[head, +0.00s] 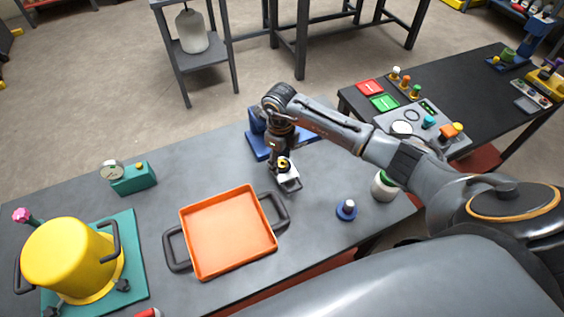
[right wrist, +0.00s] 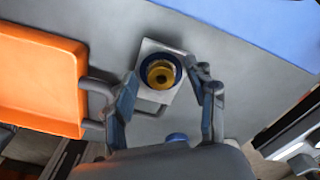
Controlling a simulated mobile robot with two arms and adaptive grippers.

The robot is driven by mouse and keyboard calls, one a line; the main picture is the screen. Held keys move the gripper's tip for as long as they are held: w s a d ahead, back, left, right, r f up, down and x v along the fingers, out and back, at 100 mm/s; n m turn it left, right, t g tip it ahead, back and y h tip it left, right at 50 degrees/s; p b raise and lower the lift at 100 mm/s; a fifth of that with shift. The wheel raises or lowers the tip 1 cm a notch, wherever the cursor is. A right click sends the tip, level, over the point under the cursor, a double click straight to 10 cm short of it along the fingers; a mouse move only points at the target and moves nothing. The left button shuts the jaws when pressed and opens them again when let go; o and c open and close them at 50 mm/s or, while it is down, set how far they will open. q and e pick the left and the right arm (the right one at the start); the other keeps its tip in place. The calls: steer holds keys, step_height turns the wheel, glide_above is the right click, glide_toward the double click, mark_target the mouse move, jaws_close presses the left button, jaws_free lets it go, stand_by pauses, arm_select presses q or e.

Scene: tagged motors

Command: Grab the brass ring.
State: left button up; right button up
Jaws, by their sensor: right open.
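The brass ring (right wrist: 160,74) shows in the right wrist view, seen from above. It sits within a dark blue ring on a pale square plate (right wrist: 152,50) with a handle-like loop. In the head view the pale plate (head: 291,185) is on the grey table, right of the orange tray, partly hidden by my right gripper. My right gripper (right wrist: 166,80) is open, with one finger on each side of the brass ring in the picture; I see no contact. In the head view my right gripper (head: 284,166) points down over the plate. My left gripper is not in view.
The orange tray (head: 228,232) with dark handles stands close by on the left. A blue stand (head: 258,143) is behind the gripper. A yellow pot (head: 68,258) stands far left.

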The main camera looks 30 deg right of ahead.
jaws_close()
steer(key=shift+r, duration=0.2)
